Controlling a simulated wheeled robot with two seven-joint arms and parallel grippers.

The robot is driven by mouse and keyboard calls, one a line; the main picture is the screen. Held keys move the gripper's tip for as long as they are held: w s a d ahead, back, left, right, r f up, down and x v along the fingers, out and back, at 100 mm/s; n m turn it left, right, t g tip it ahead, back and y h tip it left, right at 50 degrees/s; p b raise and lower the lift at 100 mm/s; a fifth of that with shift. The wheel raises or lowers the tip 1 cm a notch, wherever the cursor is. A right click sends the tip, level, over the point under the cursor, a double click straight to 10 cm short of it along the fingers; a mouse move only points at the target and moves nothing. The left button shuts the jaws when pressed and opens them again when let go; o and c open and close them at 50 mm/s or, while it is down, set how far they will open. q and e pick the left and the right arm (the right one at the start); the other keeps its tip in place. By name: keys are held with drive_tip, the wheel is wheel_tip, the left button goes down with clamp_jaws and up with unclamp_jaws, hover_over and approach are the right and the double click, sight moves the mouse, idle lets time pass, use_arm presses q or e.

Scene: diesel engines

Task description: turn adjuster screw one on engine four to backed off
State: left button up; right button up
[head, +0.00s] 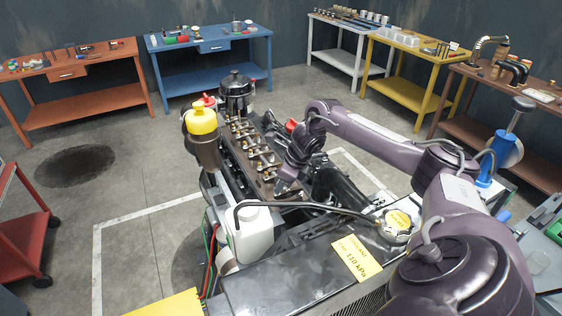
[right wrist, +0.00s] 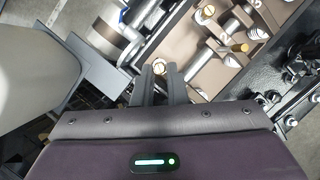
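The engine (head: 255,165) stands in the middle of the head view with its valve gear uncovered, a row of brass-coloured rockers (head: 245,135) along its top. My right arm reaches over it from the right. My right gripper (head: 283,186) points down at the near end of that row. In the right wrist view its two fingers (right wrist: 160,75) are a small gap apart. My left gripper is not in view.
A yellow-capped filter (head: 202,120), a white tank (head: 254,232) and a radiator cap (head: 398,222) stand close around the arm. A black hose (head: 300,206) crosses in front. Workbenches (head: 205,70) line the walls. Open floor lies left.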

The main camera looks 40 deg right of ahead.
clamp_jaws()
drive_tip(key=shift+w+d+f+n+y+b, duration=0.15)
drive_tip(key=shift+n+y+b, duration=0.25)
drive_tip(key=shift+n+b, duration=0.7)
drive_tip(key=shift+n+g+b, duration=0.3)
drive_tip(key=shift+n+b, duration=0.3)
drive_tip(key=shift+b, duration=0.05)
drive_tip(key=shift+w+r+n+y, duration=0.1)
drive_tip(key=shift+r+n+y, duration=0.15)
drive_tip(key=shift+n+y, duration=0.05)
drive_tip(key=shift+r+n+g+p, duration=0.2)
drive_tip(key=shift+n+g+p, duration=0.1)
drive_tip(key=shift+n+p, duration=0.35)
drive_tip(key=shift+d+n+y+p, duration=0.1)
drive_tip(key=shift+n+y+p, duration=0.2)
drive_tip(key=shift+n+p, duration=0.3)
drive_tip(key=shift+w+f+n+g+p, duration=0.1)
drive_tip(key=shift+f+n+g+p, duration=0.05)
drive_tip(key=shift+n+g+p, duration=0.35)
